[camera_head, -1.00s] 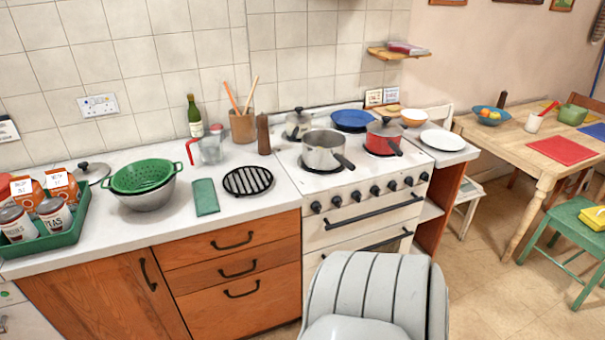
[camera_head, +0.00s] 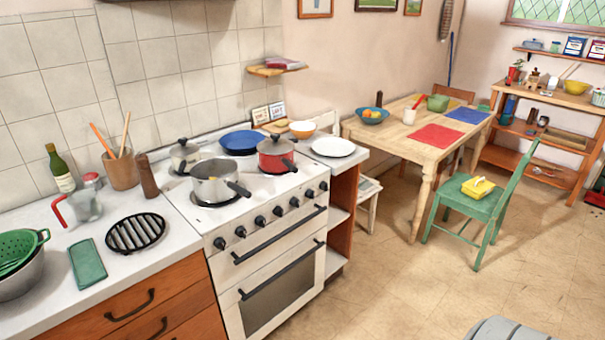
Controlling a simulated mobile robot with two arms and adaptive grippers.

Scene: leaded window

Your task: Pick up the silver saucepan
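The silver saucepan (camera_head: 213,186) stands upright on the front left burner of the white stove. It has no lid on it, and its dark handle (camera_head: 239,189) points to the right and toward the front. A smaller lidded silver pot (camera_head: 184,157) stands just behind it, and a red lidded pot (camera_head: 276,157) stands to its right. Neither of my grippers is in view.
A blue pan (camera_head: 240,141) is at the back of the stove (camera_head: 270,243). Floor (camera_head: 375,285) before the stove is clear. A green chair (camera_head: 480,207) stands right.

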